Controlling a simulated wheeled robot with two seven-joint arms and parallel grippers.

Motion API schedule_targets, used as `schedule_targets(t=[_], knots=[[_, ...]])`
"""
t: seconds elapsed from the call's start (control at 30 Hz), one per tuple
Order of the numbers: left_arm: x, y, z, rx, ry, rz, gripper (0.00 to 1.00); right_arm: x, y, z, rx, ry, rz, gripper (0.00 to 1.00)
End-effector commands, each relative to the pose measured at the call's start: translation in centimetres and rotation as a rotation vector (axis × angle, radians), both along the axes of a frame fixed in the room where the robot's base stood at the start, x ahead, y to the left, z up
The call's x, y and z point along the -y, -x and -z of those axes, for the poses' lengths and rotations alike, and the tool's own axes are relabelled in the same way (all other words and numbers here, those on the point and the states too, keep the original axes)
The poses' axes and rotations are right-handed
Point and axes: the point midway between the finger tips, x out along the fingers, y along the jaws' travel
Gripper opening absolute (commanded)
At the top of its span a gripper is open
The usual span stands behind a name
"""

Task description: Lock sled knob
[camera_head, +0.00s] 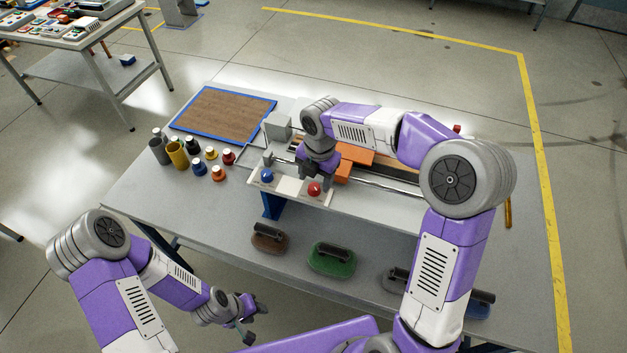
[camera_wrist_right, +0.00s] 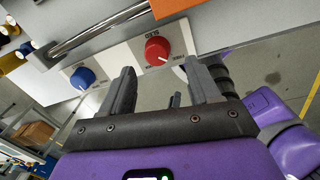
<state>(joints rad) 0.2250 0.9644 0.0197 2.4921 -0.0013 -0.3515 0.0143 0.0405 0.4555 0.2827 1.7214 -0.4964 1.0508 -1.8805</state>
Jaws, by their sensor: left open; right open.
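A red knob (camera_head: 314,188) sits on the right part of a white panel (camera_head: 290,187) at the front of the machine on the table. In the right wrist view, the red knob (camera_wrist_right: 157,51) has a white pointer mark and an upside-down label that appears to read SLED. A blue knob (camera_head: 266,175) sits on the panel's left part and also shows in the wrist view (camera_wrist_right: 82,78). My right gripper (camera_wrist_right: 160,76) is open and empty, its fingertips just short of the red knob and roughly either side of it. My left gripper (camera_head: 250,308) is open and empty, low in front of the table.
Brown (camera_head: 269,239) and green (camera_head: 331,259) handled blocks lie in front of the machine, with more to the right. Several small coloured containers (camera_head: 212,165) stand left of the panel. A blue-edged brown board (camera_head: 224,114) lies at the back left. A metal rod (camera_wrist_right: 95,27) runs behind the panel.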

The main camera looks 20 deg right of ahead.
Motion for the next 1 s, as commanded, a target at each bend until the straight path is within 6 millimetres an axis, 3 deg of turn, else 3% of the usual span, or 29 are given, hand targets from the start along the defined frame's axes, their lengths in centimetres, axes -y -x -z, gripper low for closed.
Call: schedule_targets(t=[0.23,0.6,0.93,1.0], knots=[[0.0,-0.1,0.1,0.002,0.0,-0.001,0.42,-0.2,-0.2,3.3,-0.001,0.0,0.0,0.61],[0.0,-0.1,0.1,0.002,0.0,-0.001,0.42,-0.2,-0.2,3.8,0.0,0.0,0.001,0.6],[0.0,-0.1,0.1,0.002,0.0,-0.001,0.42,-0.2,-0.2,3.8,0.0,0.0,0.001,0.09],[0.0,-0.1,0.1,0.002,0.0,-0.001,0.42,-0.2,-0.2,3.8,0.0,0.0,0.001,0.06]])
